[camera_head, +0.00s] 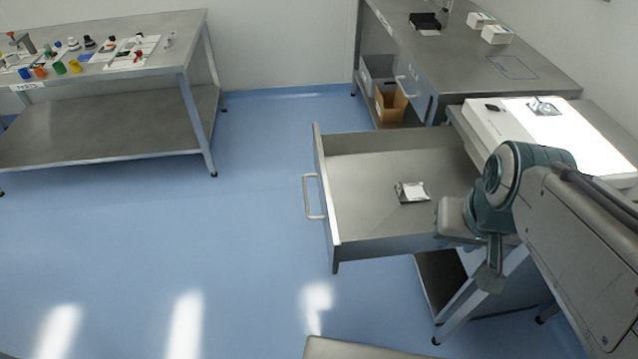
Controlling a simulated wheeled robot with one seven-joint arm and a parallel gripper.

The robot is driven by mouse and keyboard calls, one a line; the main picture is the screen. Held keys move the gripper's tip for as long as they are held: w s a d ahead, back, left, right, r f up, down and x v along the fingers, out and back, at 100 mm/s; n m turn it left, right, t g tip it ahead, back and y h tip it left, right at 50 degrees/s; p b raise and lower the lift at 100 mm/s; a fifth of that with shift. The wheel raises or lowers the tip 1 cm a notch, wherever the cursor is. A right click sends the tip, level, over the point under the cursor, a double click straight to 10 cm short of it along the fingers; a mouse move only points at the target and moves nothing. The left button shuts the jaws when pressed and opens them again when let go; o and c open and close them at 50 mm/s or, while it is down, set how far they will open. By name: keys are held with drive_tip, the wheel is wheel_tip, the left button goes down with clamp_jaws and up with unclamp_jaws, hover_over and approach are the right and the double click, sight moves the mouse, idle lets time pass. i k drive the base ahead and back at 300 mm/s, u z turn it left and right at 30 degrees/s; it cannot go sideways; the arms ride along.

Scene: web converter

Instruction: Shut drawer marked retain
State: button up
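A grey metal drawer (375,143) stands pulled far out from under the bench on the right. Its front panel faces left and carries a pale bar handle (309,197). No marking can be read on it, so I cannot tell whether it is the retain drawer. A small silver-and-white packet (412,192) lies inside on the drawer floor. My gripper (490,278) is at the drawer's near right corner, well away from the handle. It seems to point down; its fingers are too unclear to show whether they are open.
A lit white panel (570,135) lies on the right bench. A table (110,75) with small coloured items stands left. The blue floor (240,215) left of the drawer is clear.

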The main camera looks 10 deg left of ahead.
sight(357, 173)
drive_tip(key=k, duration=0.6)
drive_tip(key=u, duration=0.75)
drive_tip(key=i, duration=1.15)
drive_tip(key=u, duration=1.95)
drive_tip(key=k, duration=0.7)
drive_tip(key=z, duration=1.55)
drive_tip(key=i, duration=0.45)
drive_tip(key=u, duration=0.05)
